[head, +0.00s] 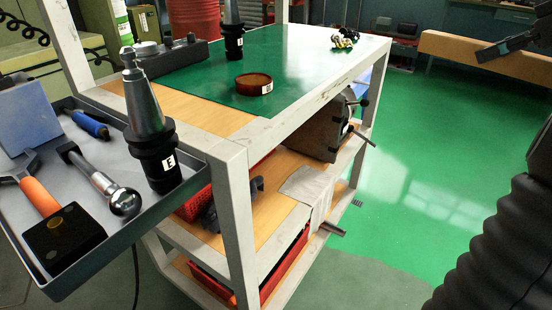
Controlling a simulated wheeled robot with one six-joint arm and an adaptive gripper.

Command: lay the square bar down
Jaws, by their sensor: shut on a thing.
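My gripper (508,45) shows at the upper right edge of the head view, dark and partly cut off by the frame. It is held in the air to the right of the cart, in front of a tan bench edge. It is shut on the square bar, but I cannot tell the dark bar clearly from the dark fingers. The cart's green-matted top (290,65) is left of my gripper, with clear space between them.
On the mat are a red-brown round dish (254,84), a black tool holder (232,35) and small shiny parts (344,38). A grey side tray (100,240) holds tool holder E (150,130) and hand tools. A cloth (310,188) hangs over the middle shelf. Green floor lies open rightward.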

